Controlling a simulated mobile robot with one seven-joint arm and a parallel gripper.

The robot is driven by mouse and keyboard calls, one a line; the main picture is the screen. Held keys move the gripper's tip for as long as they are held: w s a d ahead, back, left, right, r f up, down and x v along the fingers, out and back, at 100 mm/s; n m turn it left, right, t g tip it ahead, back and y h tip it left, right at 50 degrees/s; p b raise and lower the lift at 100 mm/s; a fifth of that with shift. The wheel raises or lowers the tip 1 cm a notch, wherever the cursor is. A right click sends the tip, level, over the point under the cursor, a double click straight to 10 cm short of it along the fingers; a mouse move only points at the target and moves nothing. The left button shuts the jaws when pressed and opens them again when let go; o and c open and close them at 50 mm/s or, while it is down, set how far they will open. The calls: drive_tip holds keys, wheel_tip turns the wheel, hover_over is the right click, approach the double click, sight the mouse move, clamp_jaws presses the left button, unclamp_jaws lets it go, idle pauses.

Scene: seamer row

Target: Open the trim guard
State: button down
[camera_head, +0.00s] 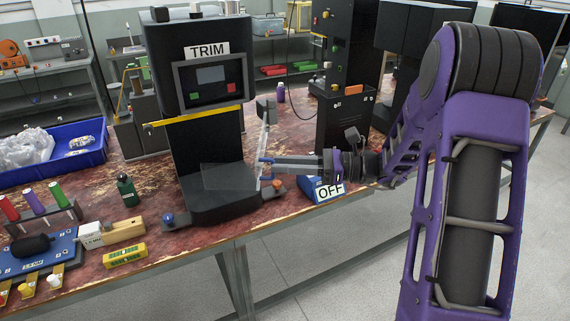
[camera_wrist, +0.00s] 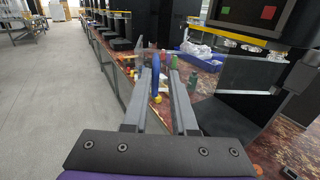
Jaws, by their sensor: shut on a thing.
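The TRIM machine (camera_head: 200,70) stands on the worn red bench, with a black screen panel and a yellow strip. Its clear trim guard (camera_head: 225,177) shows as a faint see-through panel in front of the lower body, above the black base. The panel also shows in the wrist view (camera_wrist: 235,85), right of my fingers. How far the guard stands open I cannot tell.
A blue box marked OFF (camera_head: 318,190) sits just under my wrist at the bench edge. A dark green bottle (camera_head: 128,191), a blue bin (camera_head: 85,163) and a yellow box (camera_head: 125,255) lie left of the machine. The floor in front is clear.

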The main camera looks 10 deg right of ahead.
drive_tip(key=c, duration=1)
unclamp_jaws()
drive_tip(key=shift+w+d+r+t, duration=0.2)
drive_tip(key=shift+w+d+t, duration=0.1)
drive_tip(key=shift+w, duration=0.25)
drive_tip(key=shift+c, duration=0.2)
drive_tip(key=shift+o, duration=0.6)
drive_tip(key=shift+w+f, duration=0.1)
drive_tip(key=shift+w, duration=0.1)
drive_tip(key=shift+s, duration=0.1)
drive_tip(key=v, duration=1.7)
drive_tip(key=shift+d, duration=0.15)
drive_tip(key=shift+c, duration=0.2)
